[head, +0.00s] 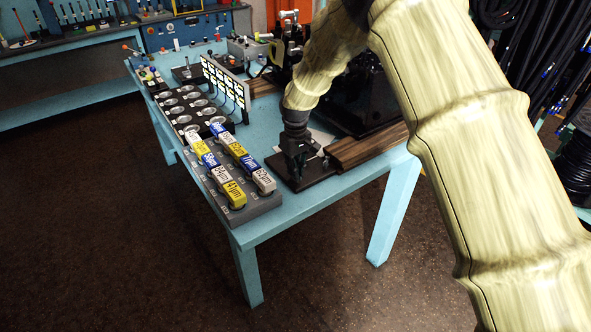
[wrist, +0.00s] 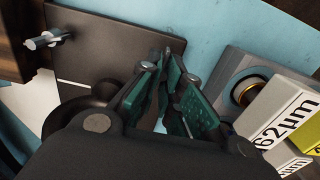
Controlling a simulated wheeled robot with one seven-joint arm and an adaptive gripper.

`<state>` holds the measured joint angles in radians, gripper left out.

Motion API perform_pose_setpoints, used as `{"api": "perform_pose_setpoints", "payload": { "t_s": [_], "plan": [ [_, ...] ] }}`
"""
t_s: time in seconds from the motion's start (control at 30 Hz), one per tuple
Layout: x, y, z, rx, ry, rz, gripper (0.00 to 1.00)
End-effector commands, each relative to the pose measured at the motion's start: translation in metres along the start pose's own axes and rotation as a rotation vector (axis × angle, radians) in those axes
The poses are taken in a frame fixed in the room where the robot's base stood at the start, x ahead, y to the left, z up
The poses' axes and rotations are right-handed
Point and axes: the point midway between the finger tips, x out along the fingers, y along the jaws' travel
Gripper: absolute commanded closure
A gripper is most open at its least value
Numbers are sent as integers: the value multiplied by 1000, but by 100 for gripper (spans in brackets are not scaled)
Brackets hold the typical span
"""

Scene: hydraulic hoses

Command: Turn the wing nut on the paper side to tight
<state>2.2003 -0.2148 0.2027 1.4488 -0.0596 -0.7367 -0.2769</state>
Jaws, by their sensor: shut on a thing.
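A dark flat plate (head: 316,176) lies on the blue table near its front edge. It also shows in the wrist view (wrist: 125,38). A silver wing nut on a post (wrist: 47,39) stands at the plate's left in the wrist view, clear of my fingers. White sheet, apparently paper (head: 321,137), lies by the plate, and shows at the left in the wrist view (wrist: 25,103). My gripper (head: 297,176) points down over the plate. Its green-padded fingers (wrist: 166,62) close together on a small thing, apparently a second wing nut, almost wholly hidden between them.
A grey rack of labelled blocks (head: 262,208) stands close left of the plate; a block marked 62um (wrist: 285,122) is near my fingers in the wrist view. Wooden strips (head: 367,146) lie to the right. Round cups (head: 188,106) and a lit panel (head: 226,86) stand farther back.

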Motion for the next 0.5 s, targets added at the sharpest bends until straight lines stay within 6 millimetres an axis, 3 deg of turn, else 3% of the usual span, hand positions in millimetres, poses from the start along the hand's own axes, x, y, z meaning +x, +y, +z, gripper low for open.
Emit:
{"api": "perform_pose_setpoints", "payload": {
  "t_s": [0.03,0.1,0.17,0.5],
  "plan": [
    [-1,0,-1,1,3,1,100],
    [-1,0,-1,1,3,1,82],
    [-1,0,-1,1,2,0,71],
    [-2,0,0,0,1,0,71]
  ]
}}
